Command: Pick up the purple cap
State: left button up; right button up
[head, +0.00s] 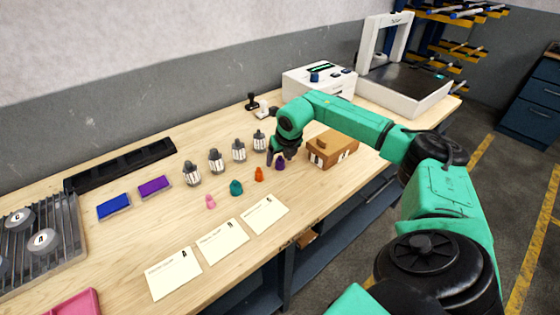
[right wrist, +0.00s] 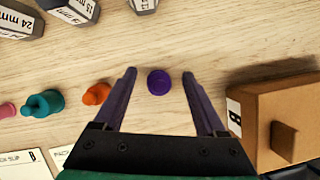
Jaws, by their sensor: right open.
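The purple cap (head: 280,163) stands on the wooden bench at the right end of a row of small coloured pieces. In the right wrist view the purple cap (right wrist: 159,82) lies between the fingertips, apart from both. My right gripper (head: 275,157) is open and just above the cap in the head view. Its two fingers also show in the right wrist view (right wrist: 160,74), with bare wood around the cap. My left gripper is not in view.
An orange piece (right wrist: 97,94) is close left of the left finger; a cardboard box (right wrist: 275,125) is close right of the right finger. Teal (head: 236,187) and pink (head: 210,201) pieces continue the row. Several grey holders (head: 216,161) stand behind; white cards (head: 222,242) lie in front.

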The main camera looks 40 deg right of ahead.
jog(key=shift+r, duration=0.1)
grip_shut()
